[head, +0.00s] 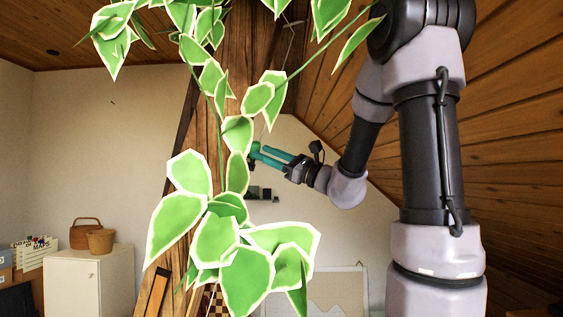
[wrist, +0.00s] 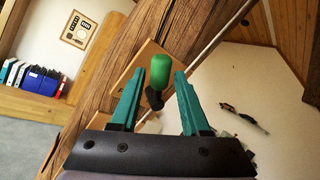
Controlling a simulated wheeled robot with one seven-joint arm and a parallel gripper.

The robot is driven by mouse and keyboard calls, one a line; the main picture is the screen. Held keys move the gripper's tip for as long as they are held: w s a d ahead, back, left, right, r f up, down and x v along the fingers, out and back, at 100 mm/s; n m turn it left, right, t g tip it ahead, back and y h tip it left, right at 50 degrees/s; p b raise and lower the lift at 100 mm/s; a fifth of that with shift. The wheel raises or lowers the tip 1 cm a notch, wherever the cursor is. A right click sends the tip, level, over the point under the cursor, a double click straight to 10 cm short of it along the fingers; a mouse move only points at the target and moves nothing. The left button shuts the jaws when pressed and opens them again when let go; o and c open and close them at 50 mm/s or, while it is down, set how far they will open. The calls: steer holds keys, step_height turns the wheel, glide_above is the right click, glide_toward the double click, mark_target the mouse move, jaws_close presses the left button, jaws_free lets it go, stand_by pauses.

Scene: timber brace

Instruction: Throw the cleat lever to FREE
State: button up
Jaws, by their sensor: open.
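The cleat lever shows in the wrist view as a green rounded handle (wrist: 161,71) on a short black stem (wrist: 153,98). It is at a pale wooden plate (wrist: 134,72) on the timber post (wrist: 100,85). My gripper (wrist: 160,76) is open, its two teal fingers on either side of the green handle, with a visible gap at each side. I cannot tell how deep the handle is between them. In the head view my gripper (head: 257,152) reaches left to the post, with a bit of green at its tips. No FREE marking is legible.
A hanging plant (head: 217,240) with white-edged leaves covers much of the post in the head view. A thin pale rod or cord (wrist: 215,38) runs beside the post. A white cabinet (head: 88,282) with baskets stands at left. The wooden ceiling slopes down at right.

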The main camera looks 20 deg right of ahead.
steer(key=v, duration=0.7)
steer(key=s+a+f+n+g+h, duration=0.4)
steer(key=s+a+f+n+g, duration=0.55)
steer(key=s+g, duration=0.2)
steer(key=s+d+f+n+h, duration=0.3)
steer(key=s+f+n+h, duration=0.1)
steer(key=s+f+h, duration=0.15)
steer(key=d+r+n+t+h, duration=0.2)
steer(key=d+t+h, duration=0.2)
steer(key=d+h, duration=0.2)
steer(key=shift+w+d+n, duration=0.35)
steer(key=shift+w+d, duration=0.05)
steer(key=shift+d, duration=0.1)
